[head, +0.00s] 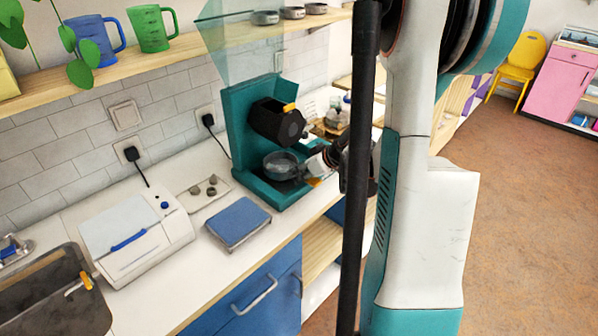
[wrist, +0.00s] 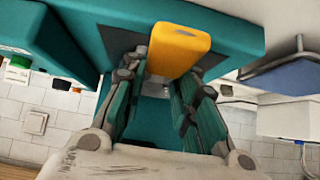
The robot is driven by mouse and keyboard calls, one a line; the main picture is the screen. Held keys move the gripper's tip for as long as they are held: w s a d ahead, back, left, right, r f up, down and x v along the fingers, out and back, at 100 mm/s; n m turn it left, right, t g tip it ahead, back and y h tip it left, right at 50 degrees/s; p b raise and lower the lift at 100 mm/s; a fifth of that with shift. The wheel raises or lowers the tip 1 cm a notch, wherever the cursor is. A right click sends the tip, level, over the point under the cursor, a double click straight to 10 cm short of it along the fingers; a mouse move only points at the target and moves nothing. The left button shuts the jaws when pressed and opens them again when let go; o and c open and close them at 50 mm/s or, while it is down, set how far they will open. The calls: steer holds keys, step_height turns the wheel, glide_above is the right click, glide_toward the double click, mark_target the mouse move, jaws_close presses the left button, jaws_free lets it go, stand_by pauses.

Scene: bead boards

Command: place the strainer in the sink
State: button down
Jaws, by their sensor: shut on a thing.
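My gripper (head: 322,163) reaches in low at the front of a teal machine (head: 240,125). In the wrist view its two fingers (wrist: 160,85) are closed on an orange handle (wrist: 180,48). In the head view a bit of orange (head: 314,182) shows just below the gripper. A clear round bowl (head: 280,164) sits low in the machine beside the gripper, under a black part (head: 277,122) with an orange tab. I cannot tell which piece is the strainer. The dark sink (head: 45,300) is at the lower left, with an orange-ended item (head: 82,283) at its edge.
A white box-shaped appliance (head: 135,240) and a blue-topped scale (head: 238,221) stand on the counter between sink and machine. A small tray (head: 208,191) lies behind them. A shelf (head: 110,72) with jugs runs above. My arm hides part of the right side.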

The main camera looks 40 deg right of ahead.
step_height(320, 180, up, 7)
steer(key=p, duration=0.2)
steer(key=shift+f+p, duration=0.1)
steer(key=shift+p, duration=0.2)
steer(key=s+d+p, duration=0.1)
steer(key=s+p, duration=0.1)
steer(key=s, duration=1.7)
steer(key=shift+s+d, duration=0.3)
steer(key=shift+s, duration=0.05)
steer(key=shift+f, duration=0.15)
